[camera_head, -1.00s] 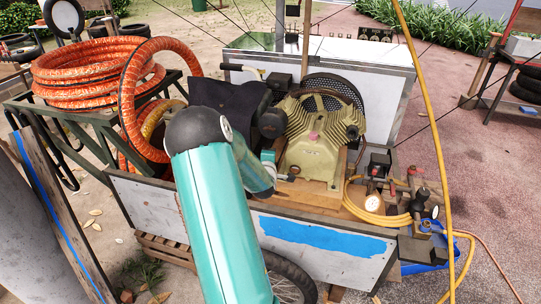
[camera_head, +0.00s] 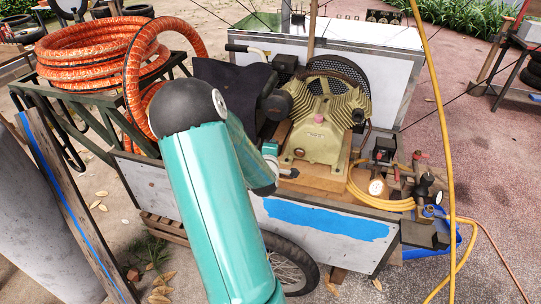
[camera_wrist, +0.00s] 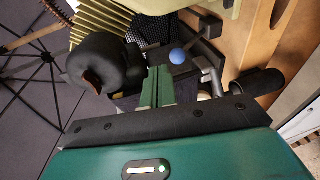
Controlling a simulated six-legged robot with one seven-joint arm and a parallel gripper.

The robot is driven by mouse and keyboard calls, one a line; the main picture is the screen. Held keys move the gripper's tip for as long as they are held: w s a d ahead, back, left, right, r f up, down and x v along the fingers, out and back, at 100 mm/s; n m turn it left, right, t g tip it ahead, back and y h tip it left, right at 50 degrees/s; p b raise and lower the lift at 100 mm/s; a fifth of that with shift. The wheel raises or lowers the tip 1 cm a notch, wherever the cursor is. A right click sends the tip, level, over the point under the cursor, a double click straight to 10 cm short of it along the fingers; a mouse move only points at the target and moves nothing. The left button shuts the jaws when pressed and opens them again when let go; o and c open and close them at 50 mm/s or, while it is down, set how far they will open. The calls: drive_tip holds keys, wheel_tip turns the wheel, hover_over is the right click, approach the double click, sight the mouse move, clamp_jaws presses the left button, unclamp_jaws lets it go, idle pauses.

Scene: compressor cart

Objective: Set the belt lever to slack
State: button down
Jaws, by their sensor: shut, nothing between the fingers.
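The lever that I take for the belt lever has a black grip (camera_head: 238,48) and a pale rod, and sticks out to the left behind the compressor (camera_head: 320,130). In the wrist view a black grip (camera_wrist: 258,82) on a bent grey rod lies right of my gripper (camera_wrist: 157,88), apart from it. I cannot tell which setting it is at. My gripper's green fingers are shut and empty, pointing towards a dark block with a blue ball (camera_wrist: 177,56). In the head view my teal arm crosses in front of the cart, and I cannot make out the fingers.
The cart (camera_head: 325,236) carries a coiled yellow hose (camera_head: 385,200) and a gauge (camera_head: 376,187) at right. Orange hose coils (camera_head: 90,55) lie on a rack at left. A yellow hose (camera_head: 437,120) hangs in the right foreground. A rounded black part (camera_wrist: 98,62) is left of the fingers.

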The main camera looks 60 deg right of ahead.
drive_tip(key=v, duration=0.6)
drive_tip(key=shift+a, duration=0.25)
drive_tip(key=shift+s, duration=0.1)
